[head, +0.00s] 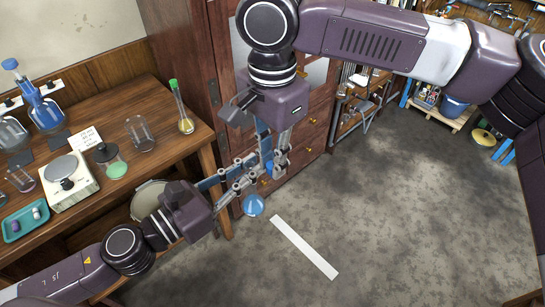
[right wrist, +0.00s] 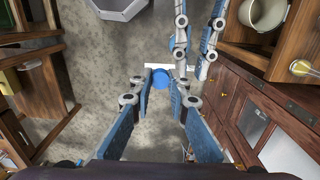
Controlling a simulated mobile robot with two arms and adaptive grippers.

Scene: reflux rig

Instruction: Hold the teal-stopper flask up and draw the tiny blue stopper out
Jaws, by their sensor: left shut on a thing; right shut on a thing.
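The flask (head: 253,205) shows in the head view as a round bulb with blue liquid, held off the floor below the grippers. My left gripper (head: 247,178) comes in from the left and is shut on the flask above the bulb. My right gripper (head: 270,165) reaches down from above, shut on the small blue stopper, which its fingers mostly hide. In the right wrist view a round blue shape (right wrist: 158,78) shows between my right fingers; I cannot tell whether it is stopper or bulb. Whether the stopper still sits in the neck is hidden.
The wooden bench (head: 190,150) at left carries glassware, a white balance (head: 68,182), a teal tray (head: 25,222) and a green-stoppered flask (head: 183,112). A wooden cabinet (head: 310,120) stands close behind the grippers. The floor at right is clear around a white strip (head: 304,247).

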